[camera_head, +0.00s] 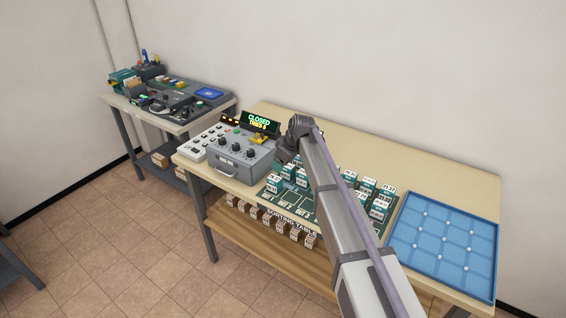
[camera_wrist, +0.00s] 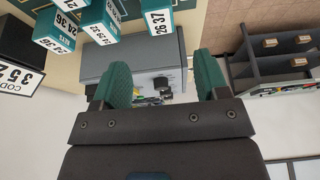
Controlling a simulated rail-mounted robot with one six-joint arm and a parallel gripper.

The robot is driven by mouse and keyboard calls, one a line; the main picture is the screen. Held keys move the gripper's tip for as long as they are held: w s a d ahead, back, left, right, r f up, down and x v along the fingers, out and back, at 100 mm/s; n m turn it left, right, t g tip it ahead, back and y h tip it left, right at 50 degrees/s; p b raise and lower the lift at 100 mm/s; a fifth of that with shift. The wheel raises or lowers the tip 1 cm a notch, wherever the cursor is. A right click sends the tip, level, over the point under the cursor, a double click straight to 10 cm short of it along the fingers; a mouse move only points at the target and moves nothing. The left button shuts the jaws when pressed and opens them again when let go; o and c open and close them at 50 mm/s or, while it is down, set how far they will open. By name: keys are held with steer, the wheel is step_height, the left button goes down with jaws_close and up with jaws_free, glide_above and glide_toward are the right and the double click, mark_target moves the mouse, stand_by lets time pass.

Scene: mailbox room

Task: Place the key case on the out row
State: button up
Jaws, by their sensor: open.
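Several small teal-and-white numbered cases (camera_head: 366,186) stand on the dark green sorting mat (camera_head: 272,189), whose front strip carries OUT labels. Some show upside down in the wrist view, one marked 26 37 (camera_wrist: 157,21). I cannot tell which one is the key case. My gripper (camera_wrist: 163,78) is open, its two green fingers apart with nothing visibly held. Behind the gap shows a grey box with dark knobs. In the head view my gripper (camera_head: 284,156) is over the mat's back left, beside that box; my arm hides the middle of the mat.
A blue tray (camera_head: 443,243) lies at the right end. A second table with equipment stands left. The table's back strip is clear.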

steer(key=s+d+m+h, duration=0.1)
steer(key=s+d+m, duration=0.3)
steer(key=s, duration=0.7)
steer(key=s+d+f+m+g+h, duration=0.1)
steer(key=s+d+m, duration=0.2)
steer(key=s+d, duration=0.6)
steer(key=s+d+m+g+h, duration=0.1)
steer(key=s+d+m, duration=0.3)
steer(key=s, duration=1)
steer(key=d+h, duration=0.1)
steer(key=d, duration=0.2)
steer(key=shift+s+f+m, duration=0.15)
steer(key=shift+f+m, duration=0.1)
steer(key=shift+m, duration=0.05)
